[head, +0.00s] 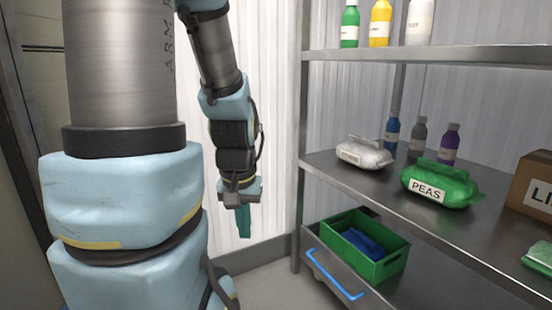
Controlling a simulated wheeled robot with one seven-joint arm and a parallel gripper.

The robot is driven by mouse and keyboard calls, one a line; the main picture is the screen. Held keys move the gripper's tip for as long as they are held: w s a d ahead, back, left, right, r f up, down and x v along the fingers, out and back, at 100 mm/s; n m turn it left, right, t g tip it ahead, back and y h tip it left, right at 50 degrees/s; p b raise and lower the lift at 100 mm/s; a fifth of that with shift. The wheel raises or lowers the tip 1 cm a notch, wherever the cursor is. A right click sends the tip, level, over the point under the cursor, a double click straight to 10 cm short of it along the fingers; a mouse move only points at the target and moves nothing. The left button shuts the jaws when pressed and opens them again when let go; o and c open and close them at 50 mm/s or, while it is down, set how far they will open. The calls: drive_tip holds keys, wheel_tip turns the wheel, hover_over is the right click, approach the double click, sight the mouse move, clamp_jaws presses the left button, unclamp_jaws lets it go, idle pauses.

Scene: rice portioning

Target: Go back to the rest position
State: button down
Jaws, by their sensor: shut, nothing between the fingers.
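My gripper (243,222) hangs at the end of my arm, pointing down in front of the pale corrugated wall (276,120). Its fingers are shut with nothing between them. It is apart from the metal shelf unit on the right and touches nothing that I can see.
The shelf unit (443,56) fills the right side. Its middle shelf (400,204) holds a white bag (364,153), a green PEAS bag (440,185), bottles and a cardboard box (532,188). Below are a green crate (378,269) and a blue handle (336,276). Some floor is clear.

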wheel_tip(320, 180, up, 34)
drive_tip(key=p, duration=3.3)
drive_tip(key=shift+r, duration=0.25)
